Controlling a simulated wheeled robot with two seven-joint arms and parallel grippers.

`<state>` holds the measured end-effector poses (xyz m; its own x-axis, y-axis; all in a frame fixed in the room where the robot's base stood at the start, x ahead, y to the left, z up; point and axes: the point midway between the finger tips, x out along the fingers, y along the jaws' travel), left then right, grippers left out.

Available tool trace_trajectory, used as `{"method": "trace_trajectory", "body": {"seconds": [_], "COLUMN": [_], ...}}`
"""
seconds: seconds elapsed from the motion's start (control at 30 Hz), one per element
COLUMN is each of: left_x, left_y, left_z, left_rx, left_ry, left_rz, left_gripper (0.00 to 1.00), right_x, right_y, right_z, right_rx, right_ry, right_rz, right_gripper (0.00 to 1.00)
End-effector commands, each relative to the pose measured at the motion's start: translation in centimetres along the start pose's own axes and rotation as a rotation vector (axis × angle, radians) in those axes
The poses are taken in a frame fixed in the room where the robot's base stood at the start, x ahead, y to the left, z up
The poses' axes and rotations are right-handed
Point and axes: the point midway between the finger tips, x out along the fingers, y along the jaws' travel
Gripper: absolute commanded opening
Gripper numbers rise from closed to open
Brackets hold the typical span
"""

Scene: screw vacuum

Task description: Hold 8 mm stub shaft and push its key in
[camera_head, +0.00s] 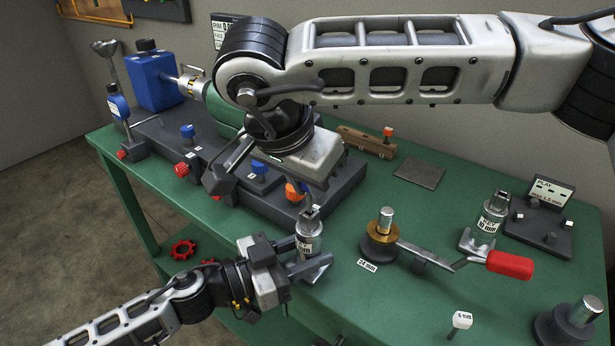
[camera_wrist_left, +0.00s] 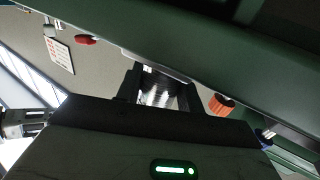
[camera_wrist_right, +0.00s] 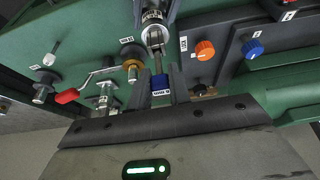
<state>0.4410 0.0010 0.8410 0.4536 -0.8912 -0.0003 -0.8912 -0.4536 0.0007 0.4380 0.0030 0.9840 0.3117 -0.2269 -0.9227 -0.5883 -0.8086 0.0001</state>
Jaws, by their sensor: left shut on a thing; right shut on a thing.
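The metal 8 mm stub shaft (camera_head: 309,243), with a white label, stands about upright in my left gripper (camera_head: 312,264), which is shut on it low on its body. It also shows bright between the dark fingers in the left wrist view (camera_wrist_left: 158,92). My right gripper (camera_wrist_right: 161,85) is shut on a small blue block (camera_wrist_right: 160,84) with a white label, seemingly the key's holder. In the right wrist view the shaft's end (camera_wrist_right: 154,38) lies just beyond the fingertips. In the head view the right hand hangs right above the shaft; whether the key touches it is hidden.
On the green bench (camera_head: 430,300), a brass-ringed shaft (camera_head: 381,238) stands by a red-handled lever (camera_head: 508,264). A labelled metal part (camera_head: 492,214) and a dark gauge plate (camera_head: 540,228) stand right. The dark fixture (camera_head: 190,160) with coloured knobs is behind. The front bench is mostly free.

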Motion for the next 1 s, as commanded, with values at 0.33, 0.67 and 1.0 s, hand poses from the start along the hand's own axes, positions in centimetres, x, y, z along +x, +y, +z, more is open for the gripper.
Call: {"method": "trace_trajectory", "body": {"seconds": [0.33, 0.67, 1.0], "left_x": [0.0, 0.0, 0.0], "left_y": [0.0, 0.0, 0.0], "left_z": [0.0, 0.0, 0.0], "left_rx": [0.000, 0.000, 0.000], "left_ry": [0.000, 0.000, 0.000], "left_rz": [-0.001, -0.001, 0.000], "left_gripper": [0.00, 0.00, 0.00], "right_x": [0.8, 1.6, 2.2], "right_y": [0.0, 0.0, 0.0], "right_z": [0.4, 0.7, 0.9], "right_rx": [-0.001, 0.000, 0.000], "right_ry": [-0.001, 0.000, -0.001], "right_rz": [0.000, -0.001, 0.001], "right_gripper": [0.00, 0.00, 0.39]}}
